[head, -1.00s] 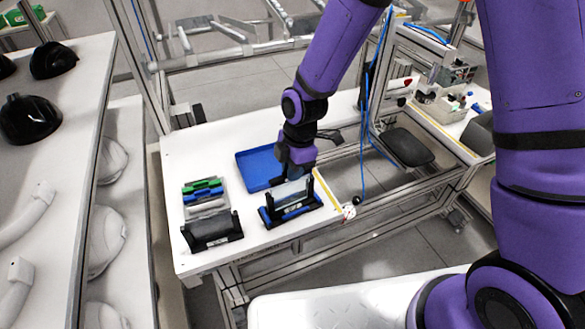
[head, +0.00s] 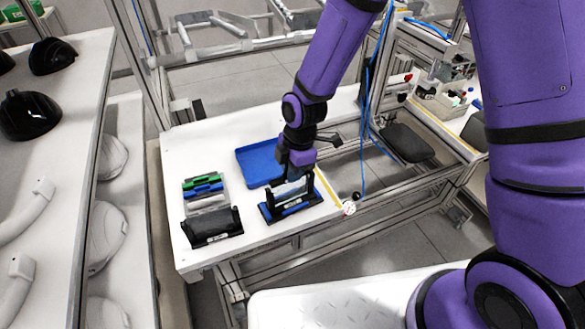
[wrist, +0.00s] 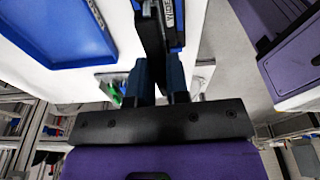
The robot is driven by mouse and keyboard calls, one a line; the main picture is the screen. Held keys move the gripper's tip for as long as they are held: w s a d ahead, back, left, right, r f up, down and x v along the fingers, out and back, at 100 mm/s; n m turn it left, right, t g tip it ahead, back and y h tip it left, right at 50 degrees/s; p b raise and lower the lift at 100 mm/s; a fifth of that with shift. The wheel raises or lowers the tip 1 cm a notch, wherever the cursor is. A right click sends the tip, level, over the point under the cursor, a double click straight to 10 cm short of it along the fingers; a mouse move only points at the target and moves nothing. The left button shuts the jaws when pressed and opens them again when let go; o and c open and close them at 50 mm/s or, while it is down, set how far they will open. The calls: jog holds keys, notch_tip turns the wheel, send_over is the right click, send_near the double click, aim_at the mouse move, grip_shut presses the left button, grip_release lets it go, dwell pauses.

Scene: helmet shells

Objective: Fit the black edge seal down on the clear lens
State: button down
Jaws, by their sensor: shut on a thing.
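The clear lens (head: 291,195) stands upright in a blue and black holder (head: 294,211) near the front right of the white table. My gripper (head: 293,181) is directly above the lens, pointing down. It is shut on a dark strip, which looks like the black edge seal (head: 281,188), at the lens's top edge. I cannot tell whether the seal is seated on the lens or just above it. In the wrist view, my gripper's fingers (wrist: 158,82) close around a black piece (wrist: 150,35). The lens is mostly hidden there.
A blue tray (head: 250,152) lies behind the holder. At left, a rack holds green (head: 201,181), blue (head: 206,190) and pale strips (head: 208,203). A black holder with a dark panel (head: 212,228) stands in front of it. The table's back left is clear.

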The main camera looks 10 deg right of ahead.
jog(key=shift+f, duration=0.15)
jog(key=c, duration=1)
grip_release()
jog(key=shift+c, duration=0.2)
notch_tip(320, 180, up, 11)
jog(key=d, duration=0.1)
jog(key=shift+w+d+f, duration=0.15)
jog(key=shift+w+d, duration=0.15)
